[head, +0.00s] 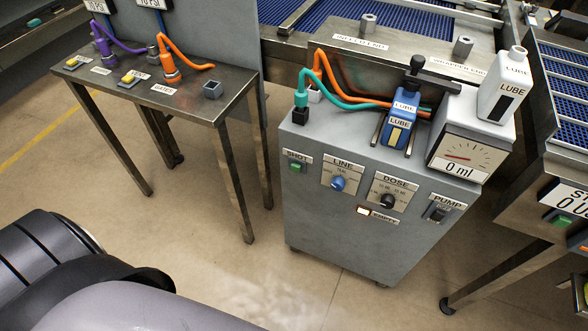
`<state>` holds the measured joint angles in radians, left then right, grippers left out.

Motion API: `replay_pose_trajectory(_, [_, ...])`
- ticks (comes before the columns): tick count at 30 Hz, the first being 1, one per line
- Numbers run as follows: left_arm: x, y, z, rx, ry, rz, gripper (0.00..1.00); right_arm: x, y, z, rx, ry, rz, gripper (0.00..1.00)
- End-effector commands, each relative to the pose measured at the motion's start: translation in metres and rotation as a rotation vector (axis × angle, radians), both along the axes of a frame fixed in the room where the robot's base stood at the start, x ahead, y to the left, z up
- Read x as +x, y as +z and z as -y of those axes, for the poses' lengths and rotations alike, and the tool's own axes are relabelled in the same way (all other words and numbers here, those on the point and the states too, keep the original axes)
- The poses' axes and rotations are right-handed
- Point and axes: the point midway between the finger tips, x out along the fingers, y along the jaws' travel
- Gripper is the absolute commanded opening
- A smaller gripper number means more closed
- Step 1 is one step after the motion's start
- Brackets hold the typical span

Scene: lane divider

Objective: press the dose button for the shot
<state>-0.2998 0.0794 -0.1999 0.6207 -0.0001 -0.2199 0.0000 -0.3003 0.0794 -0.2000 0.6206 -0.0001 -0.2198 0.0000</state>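A grey lube cabinet (325,235) stands in the middle of the head view. The green button labelled SHOT (296,168) is at the left end of its sloped front panel. The blue LINE knob (337,184) and black DOSE knob (387,202) sit to its right. A black PUMP switch (438,214) is at the panel's right end. A small lamp (363,211) beside the EMPTY label looks lit. The dial meter (466,152) reads 0 ml. Neither gripper is in view; only parts of my own body show at lower left.
A blue LUBE cartridge (400,122) and a white LUBE bottle (504,85) stand on top, with teal and orange hoses (335,98) at the left. A metal table (190,90) with plugged cables is at left. Conveyors are behind and right. Floor before the cabinet is clear.

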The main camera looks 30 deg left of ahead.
Motion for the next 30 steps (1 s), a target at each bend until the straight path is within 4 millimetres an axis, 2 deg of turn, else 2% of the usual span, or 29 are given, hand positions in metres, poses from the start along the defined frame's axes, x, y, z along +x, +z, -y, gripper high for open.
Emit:
replay_pose_trajectory(2, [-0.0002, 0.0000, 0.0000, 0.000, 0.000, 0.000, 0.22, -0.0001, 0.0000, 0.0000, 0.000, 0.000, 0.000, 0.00])
replay_pose_trajectory(12, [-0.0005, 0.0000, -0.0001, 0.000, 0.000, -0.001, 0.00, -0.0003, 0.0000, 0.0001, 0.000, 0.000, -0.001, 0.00])
replay_pose_trajectory(30, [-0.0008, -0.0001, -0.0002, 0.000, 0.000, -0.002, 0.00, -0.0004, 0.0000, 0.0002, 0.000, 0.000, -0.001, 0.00])
